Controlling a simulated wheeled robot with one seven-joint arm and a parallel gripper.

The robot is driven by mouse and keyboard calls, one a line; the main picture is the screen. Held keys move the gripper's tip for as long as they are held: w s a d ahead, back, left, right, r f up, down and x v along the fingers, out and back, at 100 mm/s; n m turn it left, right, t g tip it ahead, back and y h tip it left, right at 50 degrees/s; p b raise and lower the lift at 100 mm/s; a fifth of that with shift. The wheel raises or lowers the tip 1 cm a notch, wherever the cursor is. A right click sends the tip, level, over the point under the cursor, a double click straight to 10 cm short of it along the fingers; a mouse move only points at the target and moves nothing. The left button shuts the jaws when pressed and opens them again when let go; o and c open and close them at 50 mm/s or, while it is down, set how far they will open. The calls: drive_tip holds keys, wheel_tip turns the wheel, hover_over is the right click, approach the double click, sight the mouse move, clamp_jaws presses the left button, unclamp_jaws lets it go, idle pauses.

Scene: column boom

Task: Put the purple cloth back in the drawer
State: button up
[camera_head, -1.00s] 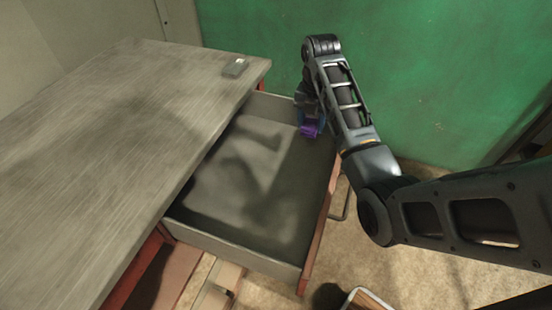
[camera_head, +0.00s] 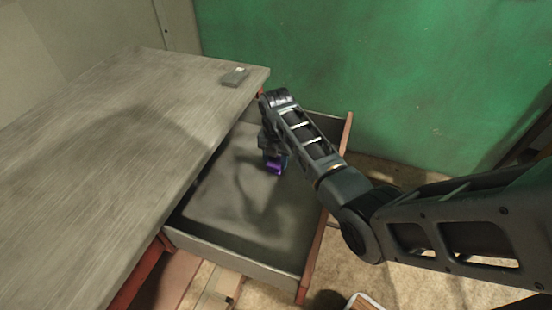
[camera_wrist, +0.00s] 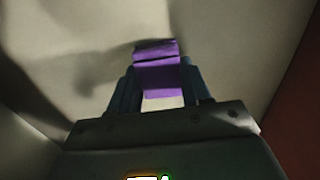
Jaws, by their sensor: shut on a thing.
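The purple cloth (camera_head: 275,167) is held in my gripper (camera_head: 272,160), over the inside of the open drawer (camera_head: 205,240). In the wrist view the cloth (camera_wrist: 157,75) looks like a small folded strip, and the fingers of my gripper (camera_wrist: 158,95) are shut on it from both sides. The pale drawer floor lies beyond the cloth. I cannot tell whether the cloth touches the floor. The drawer is pulled out from under the grey table top and looks otherwise empty. My arm hides part of its far right side.
The grey table top (camera_head: 110,130) borders the drawer on the left. A green wall (camera_head: 380,80) stands behind. A drawer's red front (camera_head: 312,262) edges the right side, with bare floor beyond it.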

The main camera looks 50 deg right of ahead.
sight(276, 161)
drive_tip(key=shift+f, duration=0.15)
drive_tip(key=o, duration=1.3)
wheel_tip(276, 161, up, 12)
drive_tip(key=shift+r, duration=0.2)
